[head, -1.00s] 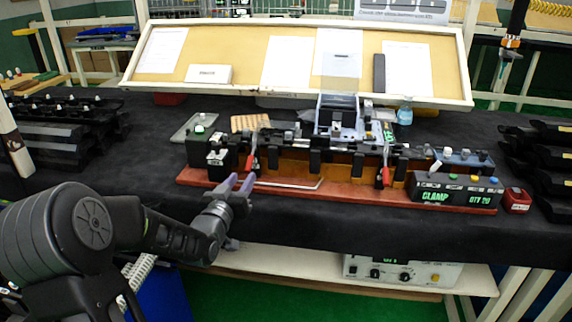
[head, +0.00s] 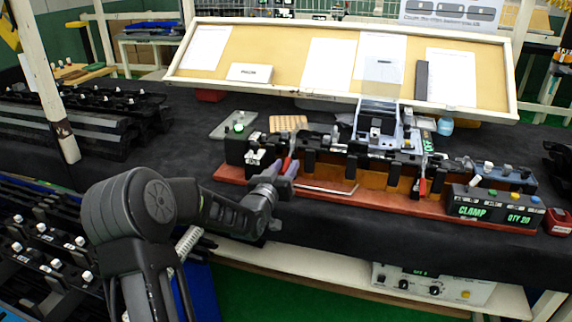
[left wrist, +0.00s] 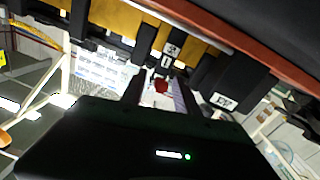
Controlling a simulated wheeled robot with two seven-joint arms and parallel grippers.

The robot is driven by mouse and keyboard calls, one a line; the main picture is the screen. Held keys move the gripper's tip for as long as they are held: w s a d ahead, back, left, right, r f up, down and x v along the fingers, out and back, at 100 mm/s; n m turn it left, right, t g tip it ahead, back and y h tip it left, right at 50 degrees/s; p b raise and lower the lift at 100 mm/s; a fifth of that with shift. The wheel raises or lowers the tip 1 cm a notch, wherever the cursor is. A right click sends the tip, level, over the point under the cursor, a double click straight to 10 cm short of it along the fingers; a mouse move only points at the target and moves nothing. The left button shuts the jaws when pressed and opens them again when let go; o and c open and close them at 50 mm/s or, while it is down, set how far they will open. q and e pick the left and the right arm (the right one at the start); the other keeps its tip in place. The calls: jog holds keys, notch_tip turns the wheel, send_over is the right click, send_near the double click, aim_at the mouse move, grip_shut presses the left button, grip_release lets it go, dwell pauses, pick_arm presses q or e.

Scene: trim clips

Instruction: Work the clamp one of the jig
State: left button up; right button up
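The jig is a long fixture on a red base board (head: 340,192), with black blocks and an orange-brown bar. It has a red-handled clamp at its left end (head: 287,163) and another nearer its right end (head: 423,186). I cannot read which one is clamp one. My left gripper (head: 284,170) is at the front of the left clamp, its purple fingertips close to the red handle. In the left wrist view the two fingers (left wrist: 159,92) stand apart, with the red handle (left wrist: 160,86) showing between their tips. Contact cannot be told. My right gripper is not in view.
A control box reading CLAMP and QTY 20 (head: 492,206) sits at the jig's right end, beside a small red box (head: 558,222). A metal rod (head: 327,189) lies along the base front. Black trim parts (head: 90,110) are racked at left. A tilted board (head: 280,55) stands behind.

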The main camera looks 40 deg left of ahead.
pick_arm(q)
jog(key=shift+w+a, duration=0.1)
jog(key=shift+w, duration=0.25)
jog(key=shift+c, duration=0.6)
grip_shut()
dwell(0.6)
